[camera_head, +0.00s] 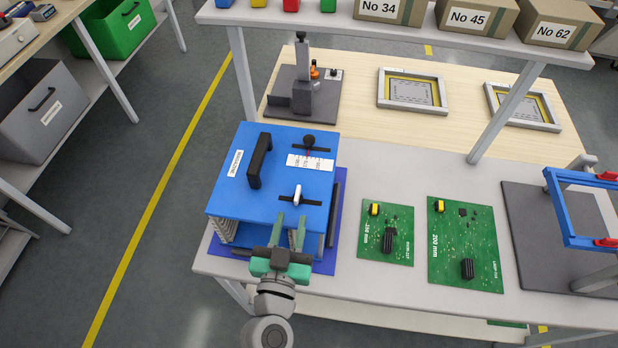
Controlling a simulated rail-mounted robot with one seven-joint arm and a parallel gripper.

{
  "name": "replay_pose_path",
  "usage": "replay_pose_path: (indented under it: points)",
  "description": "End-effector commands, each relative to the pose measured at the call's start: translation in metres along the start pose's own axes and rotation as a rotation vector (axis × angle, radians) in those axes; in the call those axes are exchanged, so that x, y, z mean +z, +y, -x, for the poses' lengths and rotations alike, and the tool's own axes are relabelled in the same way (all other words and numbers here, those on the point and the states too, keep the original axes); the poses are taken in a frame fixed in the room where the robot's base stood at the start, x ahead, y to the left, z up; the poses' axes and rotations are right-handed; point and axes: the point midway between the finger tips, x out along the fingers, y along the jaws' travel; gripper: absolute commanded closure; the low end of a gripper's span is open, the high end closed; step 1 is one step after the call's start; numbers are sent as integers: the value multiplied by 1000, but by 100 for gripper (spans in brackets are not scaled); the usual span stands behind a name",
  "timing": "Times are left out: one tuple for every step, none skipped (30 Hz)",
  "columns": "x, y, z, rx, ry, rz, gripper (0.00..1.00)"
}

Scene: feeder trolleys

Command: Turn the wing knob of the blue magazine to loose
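The blue magazine (228,186) stands on the left end of the grey table, with a black handle, a white label and a scale strip on its top. Its white wing knob (297,196) sits upright over a dark slot near the front right of the top. A black ball-headed lever (309,142) stands in another slot farther back. My gripper (290,218) comes in from the front edge, its two fingers apart with nothing between them. The fingertips are just in front of the wing knob, seemingly not touching it; their height above the top is hard to tell.
Two green circuit boards (399,216) (480,215) lie right of the magazine. A blue frame fixture (563,210) stands at the right edge. A slanted shelf post (508,110) and an upper shelf with boxes (461,22) are behind. A dark bar (335,205) stands beside the magazine.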

Motion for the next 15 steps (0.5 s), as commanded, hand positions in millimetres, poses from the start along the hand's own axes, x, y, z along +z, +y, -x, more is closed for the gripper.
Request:
replay_pose_path:
  points:
    - [-3,0,-4,1,3,0,70]
    - [-4,0,-8,1,4,-1,70]
    - [-4,0,-14,2,3,0,70]
    - [-5,1,-19,2,4,0,70]
    - [-6,1,-26,3,4,0,70]
    - [-6,1,-34,3,5,0,70]
    - [-5,1,-40,3,4,0,70]
    - [-5,1,-46,3,4,0,70]
    - [-5,1,-53,3,4,0,70]
    - [-5,1,-58,3,4,0,70]
    - [-5,1,-62,2,4,-1,70]
    - [-5,1,-68,2,4,-1,70]
    - [-5,1,-71,2,4,-1,70]
    - [-4,1,-73,2,3,0,70]
    - [-4,1,-76,2,3,0,70]
